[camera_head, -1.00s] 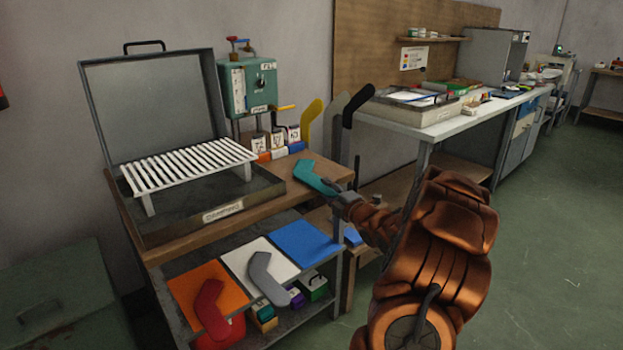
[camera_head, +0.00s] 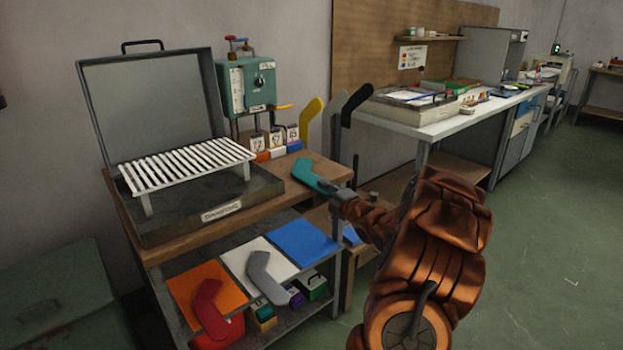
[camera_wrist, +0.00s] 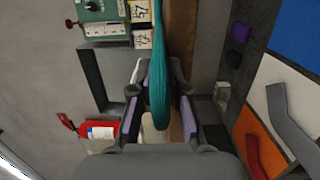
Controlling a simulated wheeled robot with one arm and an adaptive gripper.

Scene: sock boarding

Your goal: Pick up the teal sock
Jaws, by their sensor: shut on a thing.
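The teal sock (camera_head: 311,176) is at the right end of the wooden bench top (camera_head: 325,172) in the head view. My gripper (camera_head: 335,190) is at the sock's near right end. In the wrist view the teal sock (camera_wrist: 159,75) runs between the two fingers of my gripper (camera_wrist: 160,92), which are shut on it. The head view does not clearly show whether the sock touches the bench top.
A green machine (camera_head: 247,86) is behind. Yellow (camera_head: 311,112), grey and black upright forms stand at the right. Below are orange (camera_head: 184,287), white and blue mats, with red and grey socks.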

